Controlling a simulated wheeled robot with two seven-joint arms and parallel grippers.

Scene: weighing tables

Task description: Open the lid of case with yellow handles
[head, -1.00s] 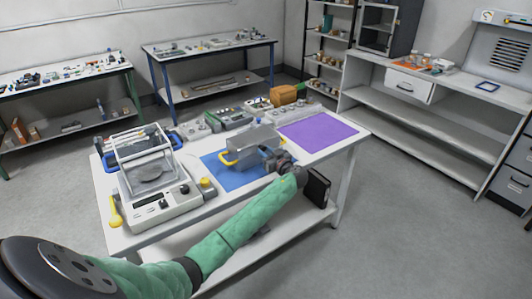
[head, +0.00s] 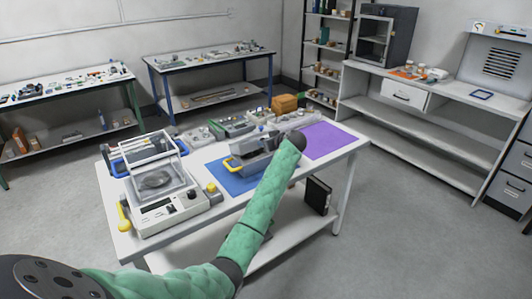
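The grey case (head: 254,164) sits on the blue mat (head: 236,183) in the middle of the white table. One yellow handle (head: 234,168) shows at its left end. The case's right end is hidden behind my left arm. Its upper part looks darker and open at the top, but I cannot clearly tell the lid's position. My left gripper (head: 271,142) is at the back right of the case, mostly hidden by my wrist. Whether its fingers are open or shut does not show. My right gripper is not in view.
A balance (head: 157,205) with a clear draft shield stands left of the case. A purple mat (head: 328,140) lies clear on the right. Small instruments (head: 234,126) and an orange-brown box (head: 285,103) line the table's back edge.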

